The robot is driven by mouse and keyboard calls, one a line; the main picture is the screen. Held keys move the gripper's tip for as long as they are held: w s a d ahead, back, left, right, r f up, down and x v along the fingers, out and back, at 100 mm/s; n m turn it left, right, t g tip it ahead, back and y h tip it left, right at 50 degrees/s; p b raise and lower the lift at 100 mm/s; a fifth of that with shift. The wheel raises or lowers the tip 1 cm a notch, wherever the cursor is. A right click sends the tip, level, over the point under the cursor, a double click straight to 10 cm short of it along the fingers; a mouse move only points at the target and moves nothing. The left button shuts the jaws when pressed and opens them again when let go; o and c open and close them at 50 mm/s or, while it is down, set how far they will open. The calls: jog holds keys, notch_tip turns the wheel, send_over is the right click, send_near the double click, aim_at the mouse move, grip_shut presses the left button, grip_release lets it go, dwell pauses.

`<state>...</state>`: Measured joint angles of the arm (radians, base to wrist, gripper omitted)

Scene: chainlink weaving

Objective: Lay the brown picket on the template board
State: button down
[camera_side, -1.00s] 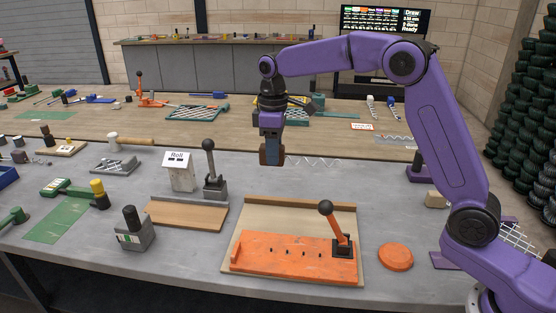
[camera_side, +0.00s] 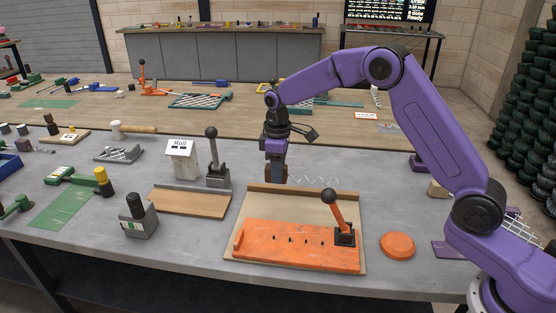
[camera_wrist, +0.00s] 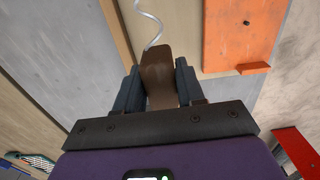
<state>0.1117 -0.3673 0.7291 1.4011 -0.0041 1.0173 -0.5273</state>
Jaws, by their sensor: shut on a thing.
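My gripper (camera_side: 275,174) is shut on the brown end piece of the picket (camera_wrist: 160,72). A thin silver zigzag wire runs from it, seen to the right of the jaws in the side view (camera_side: 318,181) and curling away at the top of the wrist view (camera_wrist: 150,20). The template board (camera_side: 238,222) is a tan board with a brown back strip. It carries an orange plate (camera_side: 300,257) with several small dark pegs. My gripper holds the picket above and near the board's back edge, apparently apart from it. The jaws partly hide the brown piece.
An orange lever with a black knob (camera_side: 332,199) stands at the plate's right end. An orange disc (camera_side: 397,245) lies to the right. A lever tool (camera_side: 216,160) and the white "Roll" block (camera_side: 181,157) stand to the left.

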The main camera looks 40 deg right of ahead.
dwell(0.3)
jog(key=shift+f, duration=3.9)
jog(key=shift+f, duration=0.6)
jog(key=c, duration=0.6)
grip_release()
notch_tip(320, 180, up, 18)
jog(key=shift+f, duration=0.25)
